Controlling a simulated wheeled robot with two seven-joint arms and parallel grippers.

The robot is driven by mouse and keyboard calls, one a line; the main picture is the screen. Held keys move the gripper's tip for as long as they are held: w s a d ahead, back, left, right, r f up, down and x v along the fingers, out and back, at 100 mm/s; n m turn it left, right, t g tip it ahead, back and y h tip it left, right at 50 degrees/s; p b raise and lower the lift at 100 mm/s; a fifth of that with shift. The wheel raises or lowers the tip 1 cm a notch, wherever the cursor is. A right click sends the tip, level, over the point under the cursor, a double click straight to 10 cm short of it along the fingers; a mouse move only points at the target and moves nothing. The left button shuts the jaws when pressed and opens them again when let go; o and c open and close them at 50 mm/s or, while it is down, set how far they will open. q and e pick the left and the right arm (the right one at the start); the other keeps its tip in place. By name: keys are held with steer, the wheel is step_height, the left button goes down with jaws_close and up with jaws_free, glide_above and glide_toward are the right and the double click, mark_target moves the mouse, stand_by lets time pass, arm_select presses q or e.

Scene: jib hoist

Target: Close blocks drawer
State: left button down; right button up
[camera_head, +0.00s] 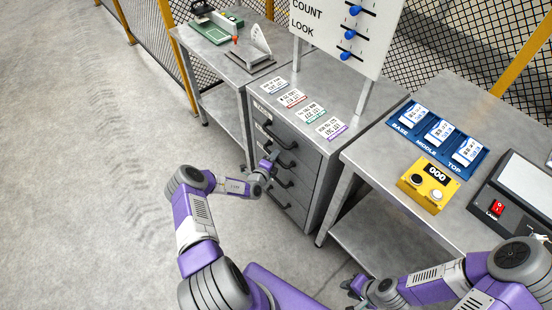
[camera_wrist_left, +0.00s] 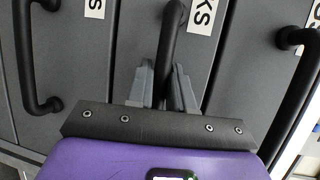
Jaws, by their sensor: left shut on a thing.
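The grey drawer cabinet (camera_head: 318,150) stands in the middle of the head view, with several black bar handles on its front. My left gripper (camera_head: 268,168) is at one of the upper handles. In the left wrist view my left gripper (camera_wrist_left: 164,88) has its two grey fingers on either side of a black handle (camera_wrist_left: 173,35), shut on it. The white label (camera_wrist_left: 203,16) beside this handle shows only the letters "KS"; the rest is cut off. The drawer fronts look about flush with each other. My right gripper (camera_head: 356,287) is low, empty-looking, away from the cabinet; its opening is unclear.
Labelled cards (camera_head: 307,110) lie on the cabinet top below a white board (camera_head: 345,30) with blue knobs. The right table (camera_head: 390,170) carries blue trays, a yellow counter box (camera_head: 428,184) and a dark switch box (camera_head: 505,200). Open floor (camera_head: 90,170) lies to the left.

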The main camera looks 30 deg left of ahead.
arm_select(q)
steer(key=c, duration=1.1)
jaws_free()
steer(key=shift+w+r, duration=0.1)
steer(key=shift+w, duration=0.15)
steer(key=p+v, duration=0.2)
steer(key=v, duration=0.5)
steer(key=shift+s+p, duration=0.3)
steer(key=shift+s, duration=0.15)
steer(key=shift+d, duration=0.1)
